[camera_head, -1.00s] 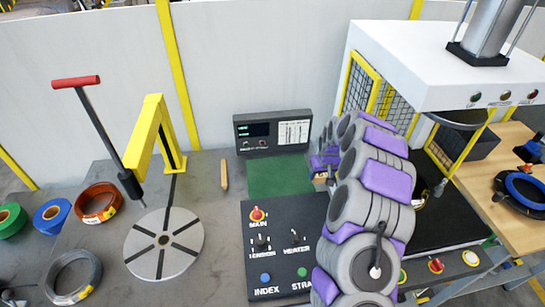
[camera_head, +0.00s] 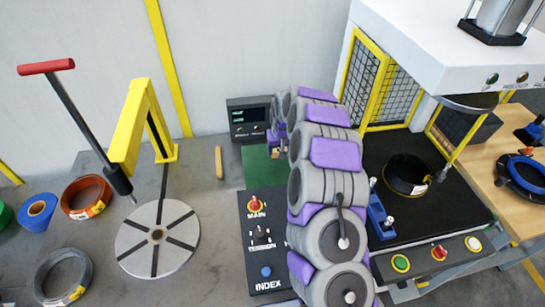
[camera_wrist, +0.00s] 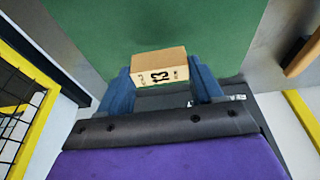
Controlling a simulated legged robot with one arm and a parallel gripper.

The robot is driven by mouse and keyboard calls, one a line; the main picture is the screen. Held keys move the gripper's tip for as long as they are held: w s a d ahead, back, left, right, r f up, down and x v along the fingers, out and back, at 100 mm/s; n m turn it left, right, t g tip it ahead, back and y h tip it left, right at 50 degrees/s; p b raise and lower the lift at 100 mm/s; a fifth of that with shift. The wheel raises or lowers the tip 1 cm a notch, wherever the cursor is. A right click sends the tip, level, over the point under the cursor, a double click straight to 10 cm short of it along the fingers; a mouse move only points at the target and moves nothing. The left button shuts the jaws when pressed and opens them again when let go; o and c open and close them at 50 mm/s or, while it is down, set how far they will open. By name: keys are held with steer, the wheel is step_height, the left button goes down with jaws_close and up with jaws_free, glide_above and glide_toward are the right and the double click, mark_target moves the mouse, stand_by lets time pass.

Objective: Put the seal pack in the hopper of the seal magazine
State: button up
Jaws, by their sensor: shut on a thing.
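My gripper (camera_wrist: 162,88) is shut on a small tan cardboard box with black print, which looks like the seal pack (camera_wrist: 160,80). The box sits between the blue fingers over green. In the head view, the box (camera_head: 276,152) shows small at the far end of my arm, above the green mat (camera_head: 258,163). My arm hides part of the mat and the control panel. I cannot pick out the seal magazine or its hopper for sure.
A grey display box (camera_head: 250,118) stands behind the mat. A black control panel (camera_head: 250,238) lies in front. A slotted turntable (camera_head: 157,238) and a yellow post (camera_head: 130,125) are left. The press bed (camera_head: 440,210) with a black coil (camera_head: 406,174) is right.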

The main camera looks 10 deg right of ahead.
mark_target(275, 151)
steer(key=shift+w+d, duration=0.15)
steer(key=shift+d, duration=0.35)
steer(key=shift+w+a, duration=0.1)
steer(key=shift+a, duration=0.05)
steer(key=f, duration=0.1)
steer(key=a+f+b, duration=0.1)
steer(key=a+f, duration=0.1)
steer(key=shift+f, duration=0.25)
steer(key=shift+a+f, duration=0.15)
steer(key=shift+a, duration=0.3)
steer(key=shift+d, duration=0.4)
steer(key=o, duration=0.8)
steer(key=shift+d, duration=0.35)
steer(key=o, duration=0.3)
steer(key=shift+d, duration=0.3)
steer(key=shift+o, duration=0.7)
steer(key=shift+a, duration=0.8)
steer(key=p+v, duration=0.1)
steer(key=v, duration=1.1)
steer(key=shift+d+p, duration=0.3)
steer(key=shift+p, duration=0.05)
